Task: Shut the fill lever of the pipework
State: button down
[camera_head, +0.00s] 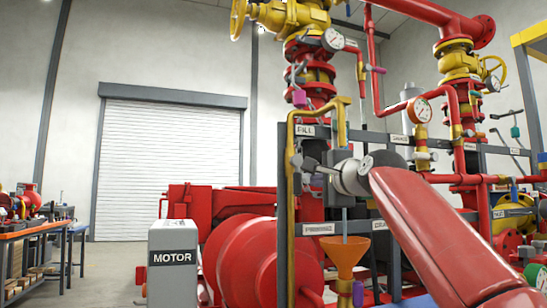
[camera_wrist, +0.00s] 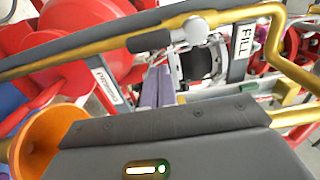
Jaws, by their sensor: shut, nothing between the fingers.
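The fill lever (camera_wrist: 157,39) shows in the wrist view as a dark grip beside a round pale hub (camera_wrist: 196,28) on the yellow fill pipe (camera_wrist: 90,57). It lies nearly along the pipe. In the head view the pale hub (camera_head: 297,160) sits on the yellow pipe (camera_head: 291,137) below the FILL label (camera_head: 305,130); my wrist partly covers this area. My gripper (camera_wrist: 159,72) is shut and empty. Its fingers appear close to the lever's grip in the wrist view; I cannot tell whether they touch it.
An orange funnel (camera_head: 345,255) hangs below my wrist and shows at the left of the wrist view (camera_wrist: 52,140). Grey frame posts, red pipes and yellow valves crowd the skid. A grey motor box (camera_head: 172,262) stands left. The floor before the shutter is open.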

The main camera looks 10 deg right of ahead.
jog(key=w+a+p, duration=0.1)
jog(key=a, duration=0.1)
jog(key=w+a+f+p, duration=0.1)
jog(key=w, duration=0.1)
jog(key=shift+a, duration=0.4)
jog(key=shift+s+a+r+p, duration=0.15)
jog(key=shift+a+p, duration=0.05)
jog(key=shift+a, duration=0.55)
jog(key=shift+s+a+r+p, duration=0.1)
jog(key=shift+a+p, duration=0.05)
jog(key=shift+a, duration=0.55)
jog(key=shift+s+a+r+p, duration=0.15)
jog(key=shift+a+r+p, duration=0.45)
jog(key=shift+a, duration=0.4)
jog(key=b, duration=0.8)
send_near(299, 186)
jog(key=shift+w+a+r, duration=0.15)
jog(key=shift+a+r, duration=0.2)
jog(key=shift+a, duration=0.55)
jog(key=shift+w+a+r, duration=0.1)
jog(key=shift+a+r, duration=0.25)
jog(key=shift+a, duration=0.55)
jog(key=shift+w+a+r, duration=0.15)
jog(key=shift+a+r, duration=0.15)
jog(key=shift+a, duration=0.6)
